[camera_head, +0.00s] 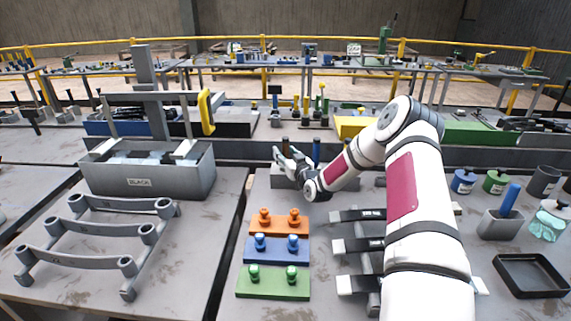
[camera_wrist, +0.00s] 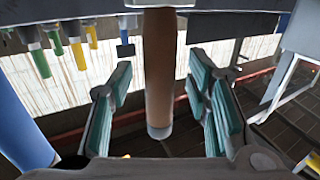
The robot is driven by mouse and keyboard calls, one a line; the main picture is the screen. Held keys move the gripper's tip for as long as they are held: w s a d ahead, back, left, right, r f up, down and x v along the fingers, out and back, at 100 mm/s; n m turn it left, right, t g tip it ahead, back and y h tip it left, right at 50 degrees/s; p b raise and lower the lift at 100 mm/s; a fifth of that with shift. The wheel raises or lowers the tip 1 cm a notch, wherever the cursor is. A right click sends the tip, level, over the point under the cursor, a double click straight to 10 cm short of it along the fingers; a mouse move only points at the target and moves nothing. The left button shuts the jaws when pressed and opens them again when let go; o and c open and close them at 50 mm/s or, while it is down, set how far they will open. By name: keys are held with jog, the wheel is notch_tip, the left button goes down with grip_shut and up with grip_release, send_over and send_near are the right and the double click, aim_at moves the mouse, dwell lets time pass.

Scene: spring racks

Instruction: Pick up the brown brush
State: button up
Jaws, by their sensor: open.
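The brown brush (camera_wrist: 158,75) shows in the wrist view as a smooth brown cylinder, with its rounded end toward the camera. My gripper (camera_wrist: 161,100) is open, with teal-padded fingers on the left and right of the brown brush. Gaps show between the pads and the brush. In the head view my gripper (camera_head: 291,158) is at the grey block (camera_head: 285,181) in the middle of the bench. A small brown tip (camera_head: 285,142) shows just above my gripper there. The rest of the brush is hidden.
A blue handle (camera_head: 316,151) stands right of my gripper; a large blue cylinder (camera_wrist: 22,130) is at the wrist view's left. Orange (camera_head: 279,225), blue (camera_head: 276,250) and green (camera_head: 273,284) plates lie in front. A grey toolbox (camera_head: 148,170) stands left.

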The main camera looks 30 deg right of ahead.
jog(key=shift+w, duration=0.2)
grip_shut()
jog(key=shift+r, duration=0.1)
